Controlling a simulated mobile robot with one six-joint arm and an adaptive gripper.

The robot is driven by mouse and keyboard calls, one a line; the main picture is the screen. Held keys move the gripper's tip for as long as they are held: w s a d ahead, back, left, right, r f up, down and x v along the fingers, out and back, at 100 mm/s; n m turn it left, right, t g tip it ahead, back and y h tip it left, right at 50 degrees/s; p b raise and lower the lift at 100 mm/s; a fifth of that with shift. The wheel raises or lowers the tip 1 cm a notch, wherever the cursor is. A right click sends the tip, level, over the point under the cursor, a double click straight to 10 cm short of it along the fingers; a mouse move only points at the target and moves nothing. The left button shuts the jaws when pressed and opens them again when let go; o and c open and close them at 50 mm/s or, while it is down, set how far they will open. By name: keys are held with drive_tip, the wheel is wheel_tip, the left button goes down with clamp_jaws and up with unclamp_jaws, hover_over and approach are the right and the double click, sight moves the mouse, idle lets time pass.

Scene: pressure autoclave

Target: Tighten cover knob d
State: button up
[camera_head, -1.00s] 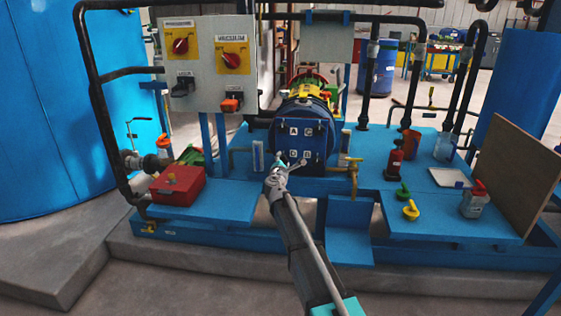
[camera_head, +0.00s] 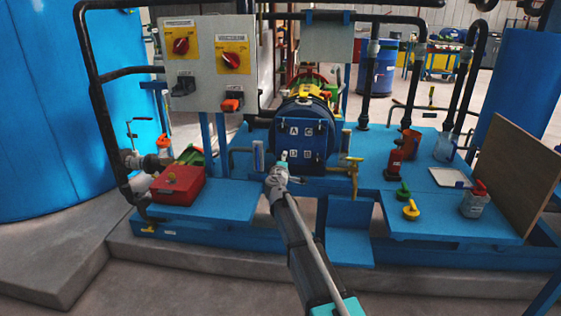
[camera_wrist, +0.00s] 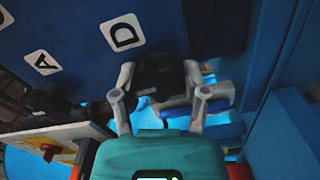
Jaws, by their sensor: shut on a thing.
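The blue autoclave cover (camera_head: 320,150) faces me in the head view and has white letter labels. In the wrist view the cover (camera_wrist: 90,85) shows the labels A (camera_wrist: 42,62) and D (camera_wrist: 124,32). A dark knob, cover knob d (camera_wrist: 160,72), sits by the D label at the cover's edge. My gripper (camera_wrist: 158,88) has one finger on each side of this knob and is shut on it. In the head view my gripper (camera_head: 280,166) is at the cover's lower left corner and hides the knob there.
A red box (camera_head: 178,186) stands on the blue bench at the left. A brass valve (camera_head: 353,172) is right of the cover. Bottles and a yellow-topped item (camera_head: 411,210) stand on the right bench (camera_head: 440,222). A control panel (camera_head: 205,65) stands behind left.

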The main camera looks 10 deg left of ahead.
drive_tip(key=shift+m, duration=0.5)
drive_tip(key=o, duration=1.2)
drive_tip(key=shift+c, duration=0.2)
drive_tip(key=shift+s, duration=0.1)
drive_tip(key=s, duration=1.1)
drive_tip(key=shift+s+a, duration=0.2)
drive_tip(key=shift+s, duration=0.2)
